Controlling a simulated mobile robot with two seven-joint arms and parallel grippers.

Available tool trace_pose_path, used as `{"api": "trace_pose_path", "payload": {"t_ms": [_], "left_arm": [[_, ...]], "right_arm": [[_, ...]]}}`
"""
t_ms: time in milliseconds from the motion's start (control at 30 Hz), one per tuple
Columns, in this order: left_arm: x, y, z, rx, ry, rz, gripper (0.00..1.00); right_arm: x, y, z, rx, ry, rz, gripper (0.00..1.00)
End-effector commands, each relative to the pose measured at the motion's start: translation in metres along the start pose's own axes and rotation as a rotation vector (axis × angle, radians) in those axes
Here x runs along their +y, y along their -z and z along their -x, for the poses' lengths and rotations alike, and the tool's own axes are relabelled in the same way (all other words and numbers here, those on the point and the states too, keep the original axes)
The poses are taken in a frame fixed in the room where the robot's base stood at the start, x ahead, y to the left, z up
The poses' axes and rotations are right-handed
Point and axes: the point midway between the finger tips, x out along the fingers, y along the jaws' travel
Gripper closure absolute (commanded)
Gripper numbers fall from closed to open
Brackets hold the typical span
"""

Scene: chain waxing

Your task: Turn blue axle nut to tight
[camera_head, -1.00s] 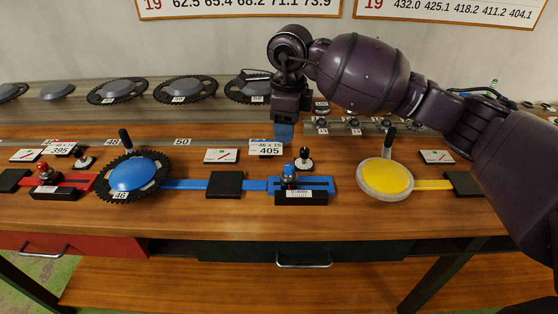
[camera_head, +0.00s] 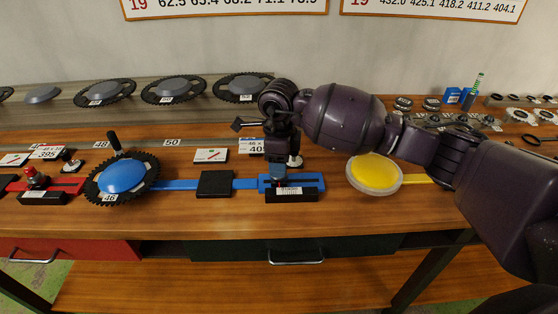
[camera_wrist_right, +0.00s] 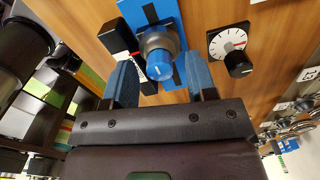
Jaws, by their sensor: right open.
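The blue axle nut (camera_wrist_right: 160,66) is a blue cap on a grey round body, mounted on the blue slotted rail (camera_wrist_right: 148,12). In the head view the rail (camera_head: 312,184) lies on the bench, and the nut is mostly hidden by my right gripper (camera_head: 278,173). My right gripper points down over the nut. It is open, with one blue finger on each side of the nut in the wrist view. Gaps show between the nut and the fingers, so it is not gripped. My left gripper is not in view.
A black knob on a dial (camera_wrist_right: 234,52) stands close beside the right finger. A black block (camera_head: 215,184), a blue disc with a chainring (camera_head: 122,177) and a yellow disc (camera_head: 375,172) are nearby. Chainrings (camera_head: 243,86) line the back. The bench's front strip is clear.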

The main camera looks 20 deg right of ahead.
Motion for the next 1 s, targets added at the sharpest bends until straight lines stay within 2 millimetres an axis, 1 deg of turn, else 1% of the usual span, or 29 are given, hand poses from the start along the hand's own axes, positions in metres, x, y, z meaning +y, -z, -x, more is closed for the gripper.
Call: {"api": "trace_pose_path", "payload": {"t_ms": [300, 467, 600, 633, 867, 1000], "left_arm": [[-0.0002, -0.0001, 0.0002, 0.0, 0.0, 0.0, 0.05], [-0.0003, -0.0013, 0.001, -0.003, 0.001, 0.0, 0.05], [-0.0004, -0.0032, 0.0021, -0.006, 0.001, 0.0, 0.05], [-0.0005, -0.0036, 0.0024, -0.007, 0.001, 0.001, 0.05], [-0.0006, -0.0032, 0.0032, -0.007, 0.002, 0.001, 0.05], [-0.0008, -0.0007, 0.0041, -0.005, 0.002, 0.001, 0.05]], "right_arm": [[0.0, -0.0003, -0.0018, -0.001, 0.001, 0.001, 0.48], [0.0, -0.0003, -0.0016, -0.001, 0.001, 0.0, 0.73], [-0.0001, -0.0003, -0.0015, -0.001, 0.001, 0.0, 0.94], [-0.0001, -0.0003, -0.0015, -0.001, 0.001, 0.0, 0.97], [-0.0001, -0.0002, -0.0009, -0.001, 0.001, -0.018, 0.98], [-0.0003, -0.0003, -0.0001, -0.002, 0.002, -0.067, 0.98]]}}
